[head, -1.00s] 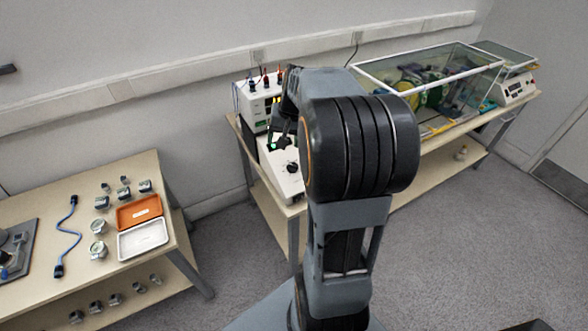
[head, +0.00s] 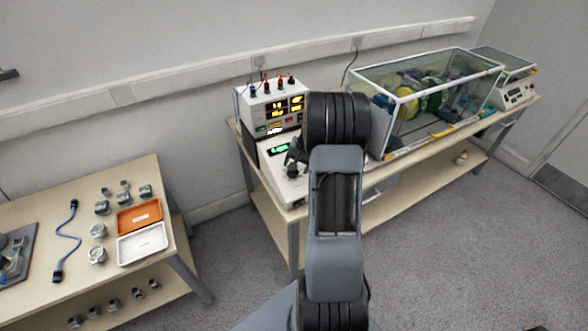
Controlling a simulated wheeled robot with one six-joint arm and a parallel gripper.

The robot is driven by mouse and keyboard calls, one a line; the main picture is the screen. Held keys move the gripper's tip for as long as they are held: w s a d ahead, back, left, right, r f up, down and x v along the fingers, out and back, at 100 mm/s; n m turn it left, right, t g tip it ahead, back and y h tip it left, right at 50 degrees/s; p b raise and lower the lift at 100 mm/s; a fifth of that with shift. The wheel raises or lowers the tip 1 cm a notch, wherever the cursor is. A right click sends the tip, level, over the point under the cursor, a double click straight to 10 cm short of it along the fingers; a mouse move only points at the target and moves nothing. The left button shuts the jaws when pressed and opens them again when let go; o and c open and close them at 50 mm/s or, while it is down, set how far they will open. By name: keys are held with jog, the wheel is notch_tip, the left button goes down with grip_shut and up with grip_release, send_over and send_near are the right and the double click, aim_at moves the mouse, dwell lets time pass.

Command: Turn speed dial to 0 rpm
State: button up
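The control box (head: 290,187) is a white sloped unit at the left end of the far bench, with a lit green display (head: 278,149). A black dial (head: 292,171) sits on its sloped face below the display. My gripper (head: 293,160) is dark and small in this view. It is at or just above the dial, overlapping it in the picture. I cannot tell whether it touches the dial or whether its fingers are open. My arm hides the right side of the control box. The dial's setting and the display's digits are too small to read.
A white instrument (head: 272,106) with lit yellow readouts and plugged leads stands behind the control box. A glass-sided enclosure (head: 425,120) with machinery is to the right. A left table (head: 75,215) holds an orange tray (head: 139,216), a white tray (head: 142,243), sensors and a blue cable.

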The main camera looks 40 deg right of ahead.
jog(key=shift+x, duration=1.6)
jog(key=c, duration=0.9)
